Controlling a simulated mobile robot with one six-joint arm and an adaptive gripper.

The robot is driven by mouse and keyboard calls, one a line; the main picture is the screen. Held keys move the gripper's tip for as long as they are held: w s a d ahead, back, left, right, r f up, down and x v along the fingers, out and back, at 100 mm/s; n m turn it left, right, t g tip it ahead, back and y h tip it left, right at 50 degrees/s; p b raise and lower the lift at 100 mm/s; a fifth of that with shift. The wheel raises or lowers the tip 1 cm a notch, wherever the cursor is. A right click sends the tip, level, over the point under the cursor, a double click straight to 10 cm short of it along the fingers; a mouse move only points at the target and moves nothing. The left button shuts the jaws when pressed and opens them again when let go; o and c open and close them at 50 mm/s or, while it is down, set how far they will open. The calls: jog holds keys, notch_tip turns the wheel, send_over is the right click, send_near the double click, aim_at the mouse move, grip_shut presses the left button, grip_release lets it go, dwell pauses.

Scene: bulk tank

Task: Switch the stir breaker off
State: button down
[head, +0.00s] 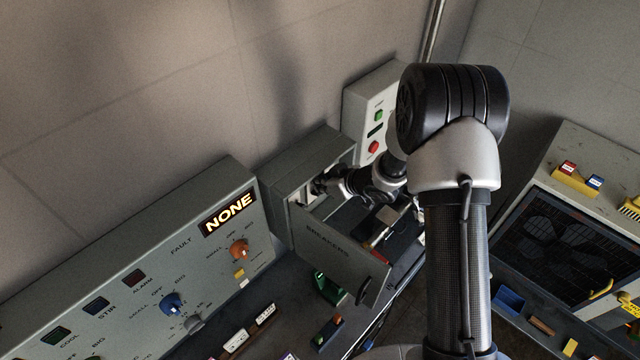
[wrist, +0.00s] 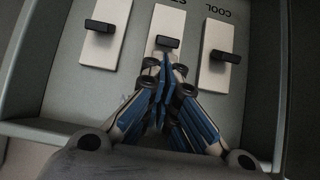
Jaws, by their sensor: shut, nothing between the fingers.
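The open breaker box (head: 305,160) hangs on the wall, its door marked BREAKERS (head: 335,245) swung out. In the wrist view three pale breaker plates with black levers stand in a row, their lettering upside down. The right breaker (wrist: 221,56) is labelled COOL. The middle breaker (wrist: 167,43) has a label cut off by the frame edge, which I cannot read surely. The left breaker's label (wrist: 105,30) is out of view. My gripper (wrist: 165,68) is shut and empty, its tips just below the middle lever; I cannot tell whether they touch. It reaches into the box in the head view (head: 325,185).
A control panel (head: 140,275) with knobs and a lit NONE display (head: 230,213) is left of the box. A small box with green and red buttons (head: 374,115) is behind it. The box walls leave little room around my gripper. A fan unit (head: 560,240) stands at right.

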jog(key=shift+s+d+f+t+y+b, duration=0.4)
jog(key=shift+f+t+y+b, duration=0.25)
jog(key=shift+b, duration=1.95)
jog(key=t+y+b, duration=0.1)
jog(key=b, duration=0.3)
jog(key=s+d+f+t+y+b, duration=0.1)
jog(key=b, duration=0.2)
jog(key=t+y+b, duration=0.1)
jog(key=b, duration=0.3)
jog(key=shift+s+d+f+t+y+b, duration=0.15)
jog(key=shift+s+f+t+y+b, duration=0.05)
jog(key=shift+f+t+y+b, duration=0.2)
jog(key=shift+f, duration=0.1)
